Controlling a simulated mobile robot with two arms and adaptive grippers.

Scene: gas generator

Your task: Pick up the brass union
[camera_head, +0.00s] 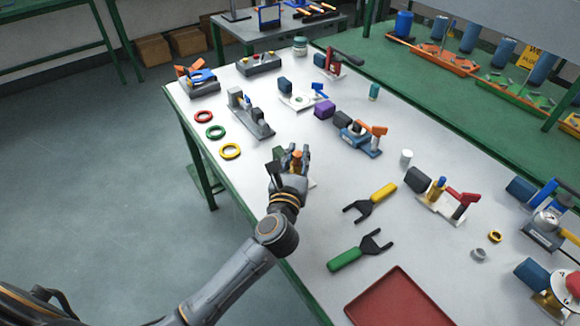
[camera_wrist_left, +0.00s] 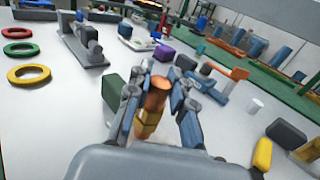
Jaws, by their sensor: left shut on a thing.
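The brass union (camera_wrist_left: 151,107), a small upright fitting with a copper-coloured top and a yellow brass lower part, stands between the fingers of my left gripper (camera_wrist_left: 160,98). The fingers are shut on it, one on each side. In the head view, my left gripper (camera_head: 293,160) is at the table's near-left edge, with the copper top (camera_head: 297,155) showing between the fingers. The lower end of the union is hidden, so I cannot tell whether it touches what is below. My right gripper is not in view.
A dark green block (camera_wrist_left: 115,91) is close beside the left finger. Red, green and yellow rings (camera_head: 230,151) lie to the left. Yellow-handled (camera_head: 383,192) and green-handled (camera_head: 345,259) wrenches and a red tray (camera_head: 399,300) lie to the right. Several valve assemblies (camera_head: 363,140) stand farther back.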

